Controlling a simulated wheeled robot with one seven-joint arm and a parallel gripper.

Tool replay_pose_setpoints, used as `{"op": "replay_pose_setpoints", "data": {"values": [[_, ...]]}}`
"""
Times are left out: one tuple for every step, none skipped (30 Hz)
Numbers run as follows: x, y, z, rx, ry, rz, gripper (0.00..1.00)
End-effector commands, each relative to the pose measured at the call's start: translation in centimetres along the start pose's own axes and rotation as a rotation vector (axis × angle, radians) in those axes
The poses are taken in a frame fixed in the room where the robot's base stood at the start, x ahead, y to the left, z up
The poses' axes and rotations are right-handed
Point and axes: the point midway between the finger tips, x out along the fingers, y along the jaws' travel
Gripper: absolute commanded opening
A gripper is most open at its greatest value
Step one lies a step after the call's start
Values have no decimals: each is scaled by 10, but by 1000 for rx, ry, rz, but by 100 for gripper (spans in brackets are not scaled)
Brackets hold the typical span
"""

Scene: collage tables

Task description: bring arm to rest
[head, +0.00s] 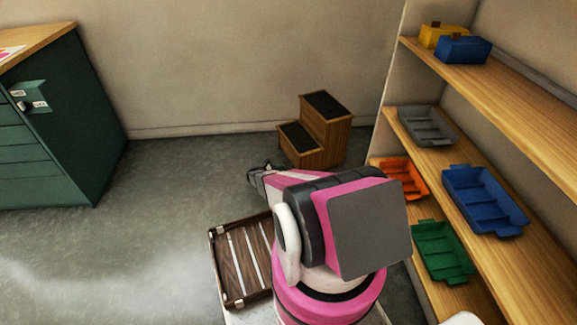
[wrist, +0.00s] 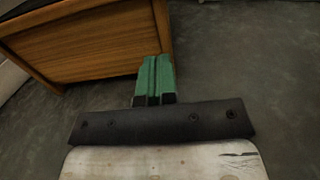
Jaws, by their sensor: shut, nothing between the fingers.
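My arm, pink, white and dark grey, rises in the lower middle of the head view and points left and away. My gripper (head: 256,174) shows small at its far end, over the floor and in front of the wooden step stool (head: 325,135). In the wrist view my gripper (wrist: 154,98) has green fingers pressed together with nothing between them. A wooden panel (wrist: 90,45) stands beyond the fingertips there.
Wooden shelves (head: 472,72) on the right hold blue, grey, orange and green trays and yellow and blue boxes. A brown slatted crate (head: 226,268) lies left of my arm. A green cabinet (head: 60,120) stands at the left. The grey floor (head: 160,220) between is clear.

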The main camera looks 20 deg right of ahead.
Motion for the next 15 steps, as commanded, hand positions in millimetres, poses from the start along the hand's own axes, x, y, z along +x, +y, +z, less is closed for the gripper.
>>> {"op": "replay_pose_setpoints", "data": {"values": [[-10,0,0,0,0,2,0],[-14,0,0,0,0,2,0],[-20,0,0,0,0,1,0],[-24,0,0,0,0,1,0],[-27,0,0,0,0,0,0],[-31,0,0,0,0,0,0],[-33,0,0,0,0,0,0],[-34,0,0,0,0,0,0],[-36,0,0,0,0,0,0],[-37,0,0,0,0,0,0],[-38,0,0,0,0,0,0],[-39,0,0,0,0,-1,0],[-39,0,0,0,0,-1,0],[-39,0,0,0,0,-1,0],[-39,-1,2,4,3,-3,0]]}}
